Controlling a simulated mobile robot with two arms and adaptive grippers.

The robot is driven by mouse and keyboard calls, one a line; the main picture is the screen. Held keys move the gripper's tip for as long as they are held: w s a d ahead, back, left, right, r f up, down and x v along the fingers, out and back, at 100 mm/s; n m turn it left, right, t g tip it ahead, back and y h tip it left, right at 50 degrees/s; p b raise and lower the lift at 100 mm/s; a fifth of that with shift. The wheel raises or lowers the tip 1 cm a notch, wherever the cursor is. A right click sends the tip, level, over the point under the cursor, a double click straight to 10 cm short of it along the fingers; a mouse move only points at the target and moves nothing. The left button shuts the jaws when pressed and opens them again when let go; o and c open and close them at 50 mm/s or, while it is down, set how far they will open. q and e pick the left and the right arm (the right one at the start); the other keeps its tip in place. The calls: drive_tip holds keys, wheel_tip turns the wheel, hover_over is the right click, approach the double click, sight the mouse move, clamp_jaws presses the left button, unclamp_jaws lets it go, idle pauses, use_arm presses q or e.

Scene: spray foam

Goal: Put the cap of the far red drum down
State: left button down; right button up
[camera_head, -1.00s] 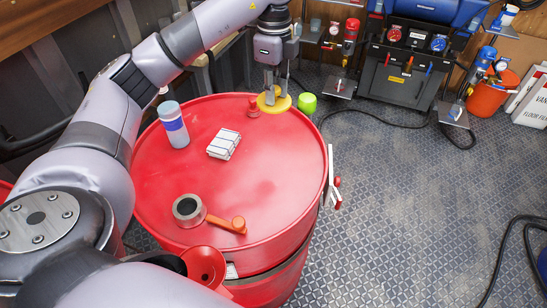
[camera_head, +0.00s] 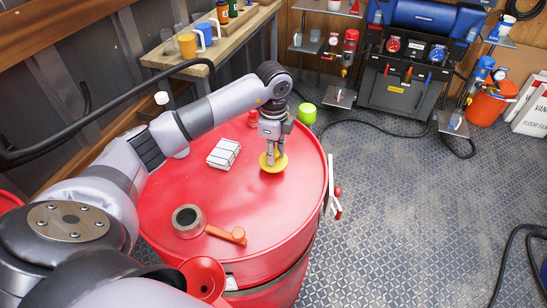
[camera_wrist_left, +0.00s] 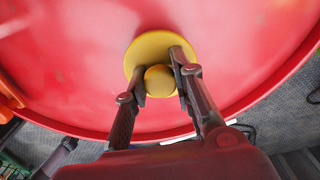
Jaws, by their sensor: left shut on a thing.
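The yellow cap (camera_head: 273,167), a round disc with a knob, is over the right part of the red drum's top (camera_head: 250,200). My left gripper (camera_head: 274,152) points down and is shut on the cap's knob. In the left wrist view the two fingers (camera_wrist_left: 163,72) stand on either side of the knob, and the cap (camera_wrist_left: 150,50) lies flat against the red top behind it. I cannot tell whether the cap touches the drum. My right gripper is not in view.
On the drum are a white boxed pack (camera_head: 223,154), a tape roll (camera_head: 188,221), an orange-handled tool (camera_head: 228,235) and a small red item (camera_head: 253,118). A green-topped item (camera_head: 306,113) stands behind. A wooden bench (camera_head: 215,45) with mugs is at the back. The drum's centre is clear.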

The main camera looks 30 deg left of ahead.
use_arm(q)
wheel_tip(320, 180, down, 3)
drive_tip(key=shift+r, duration=0.1)
drive_tip(key=c, duration=1.4)
unclamp_jaws()
drive_tip(key=shift+o, duration=0.2)
